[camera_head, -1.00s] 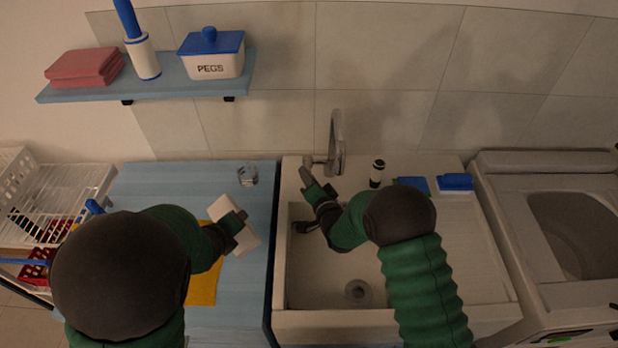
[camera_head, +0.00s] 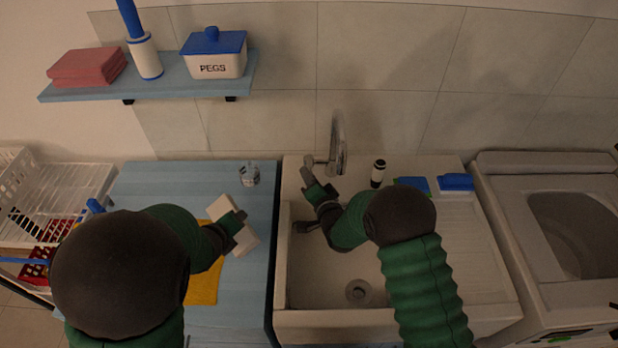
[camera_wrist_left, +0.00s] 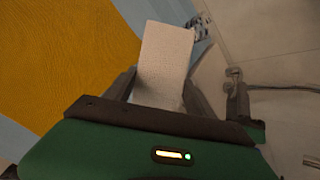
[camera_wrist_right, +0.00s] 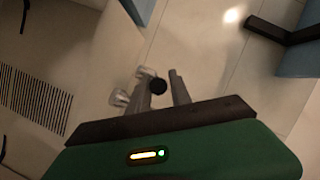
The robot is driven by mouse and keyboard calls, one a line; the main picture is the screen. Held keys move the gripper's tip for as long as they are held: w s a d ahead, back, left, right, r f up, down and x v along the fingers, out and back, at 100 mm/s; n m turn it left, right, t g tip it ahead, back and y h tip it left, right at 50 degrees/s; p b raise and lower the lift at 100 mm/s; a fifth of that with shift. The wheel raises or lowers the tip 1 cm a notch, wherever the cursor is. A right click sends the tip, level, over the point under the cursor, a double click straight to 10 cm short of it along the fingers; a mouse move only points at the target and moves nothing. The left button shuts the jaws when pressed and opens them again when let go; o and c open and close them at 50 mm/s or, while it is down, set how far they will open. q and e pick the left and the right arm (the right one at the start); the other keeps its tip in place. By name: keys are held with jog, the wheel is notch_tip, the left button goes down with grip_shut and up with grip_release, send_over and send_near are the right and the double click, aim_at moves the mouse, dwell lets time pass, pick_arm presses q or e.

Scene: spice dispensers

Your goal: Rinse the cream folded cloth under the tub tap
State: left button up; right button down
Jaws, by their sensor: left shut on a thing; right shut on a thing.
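The cream folded cloth (camera_head: 246,242) is a pale flat block over the blue worktop, left of the tub. My left gripper (camera_head: 236,222) is shut across its middle; the cloth stands out between the fingers in the left wrist view (camera_wrist_left: 165,60). The tub tap (camera_head: 338,145) is a grey curved spout at the back of the white tub (camera_head: 325,290). My right gripper (camera_head: 309,182) is at the tap's base, shut on what seems to be its lever; a dark round end (camera_wrist_right: 158,86) shows between its fingers in the right wrist view. No water is visible.
A yellow cloth (camera_head: 203,288) lies on the worktop (camera_head: 160,180) near my left gripper. A small clear object (camera_head: 249,174) stands behind. A white rack (camera_head: 80,185) is at left.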

jog(key=shift+s+a+f, duration=0.15)
jog(key=shift+s+f, duration=0.1)
jog(key=shift+f, duration=0.15)
jog(key=shift+w+r+g+p, duration=0.15)
jog(key=shift+r+g+p, duration=0.35)
jog(key=shift+p, duration=0.1)
jog(key=c, duration=1.6)
grip_release()
jog(key=o, duration=0.4)
jog(key=shift+w+a+r, duration=0.1)
jog(key=shift+r, duration=0.05)
jog(key=shift+o, duration=0.2)
jog(key=b+v, duration=0.1)
jog(key=v, duration=1)
jog(key=shift+s, duration=0.4)
jog(key=shift+r, duration=0.1)
jog(key=shift+c, duration=0.2)
